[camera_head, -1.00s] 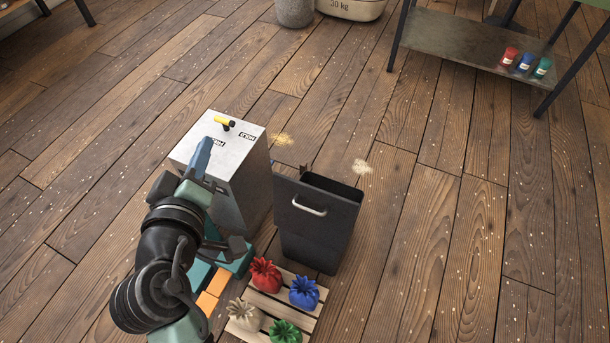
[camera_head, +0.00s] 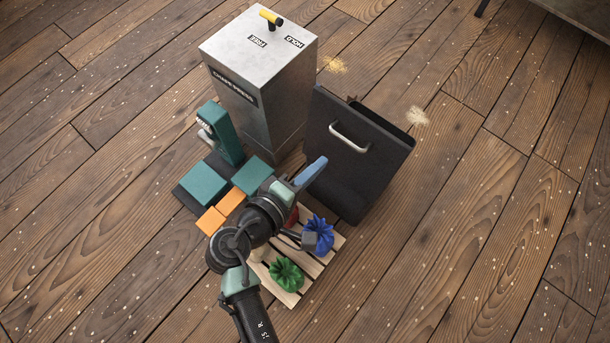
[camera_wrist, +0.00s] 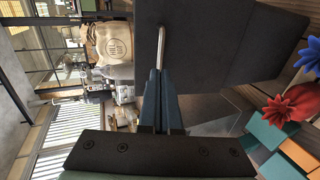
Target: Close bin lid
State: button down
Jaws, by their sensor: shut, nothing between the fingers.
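The dark bin (camera_head: 352,185) stands on the wooden floor. Its flat lid panel with a pale metal bar handle (camera_head: 349,138) faces me, and a dark opening (camera_head: 392,128) shows behind the panel's upper edge. My gripper (camera_head: 317,166) is shut and empty, with its blue fingers in front of the panel, below and left of the handle. In the wrist view the fingertips (camera_wrist: 160,74) point at the dark panel (camera_wrist: 215,45), with the handle (camera_wrist: 161,46) just past them. I cannot tell whether they touch.
A tall grey metal box (camera_head: 258,85) with a yellow-handled lever stands left of the bin. A teal machine (camera_head: 224,135) is beside it. A pallet (camera_head: 290,298) with blue (camera_head: 318,234) and green (camera_head: 286,273) sacks lies below my gripper.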

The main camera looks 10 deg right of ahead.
aim_at(345, 141)
jog(key=b+x, duration=0.2)
jog(key=x, duration=0.6)
jog(key=shift+r, duration=0.1)
